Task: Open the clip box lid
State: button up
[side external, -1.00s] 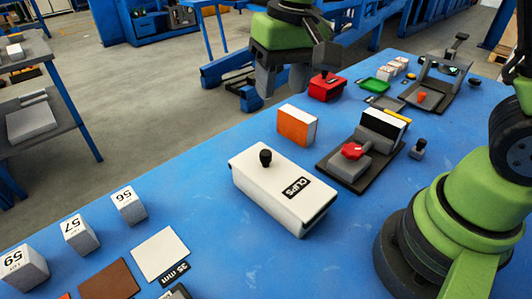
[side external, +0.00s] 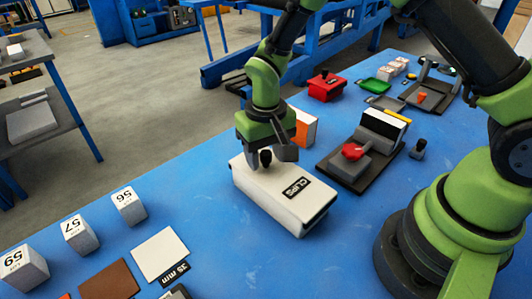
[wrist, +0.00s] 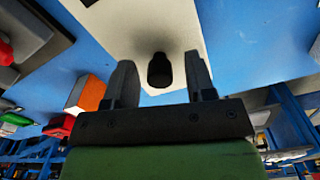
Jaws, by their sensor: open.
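The clip box (side external: 275,200) is a white box labelled CLIPS, standing on the blue table with its lid shut. A black knob (side external: 265,157) stands on the lid near its far end. My gripper (side external: 267,155) is at the knob, pointing down, with its fingers apart. In the wrist view the knob (wrist: 160,70) shows between the two open fingers (wrist: 162,85), with gaps at both sides. The white lid (wrist: 150,22) fills the upper middle of that view. The fingers do not visibly touch the knob; their exact height over the lid is hard to tell.
An orange and white block (side external: 304,128) stands close behind the box. A dark fixture with a red knob (side external: 352,151) is to the right. Numbered blocks (side external: 128,206) and a white plate (side external: 160,252) lie to the left. The table in front of the box is clear.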

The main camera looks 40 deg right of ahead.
jog(key=shift+f, duration=0.2)
jog(key=shift+c, duration=0.4)
grip_shut()
jog(key=a, duration=0.9)
jog(key=shift+a, duration=0.3)
jog(key=shift+o, duration=0.4)
grip_release()
notch_tip(320, 180, up, 10)
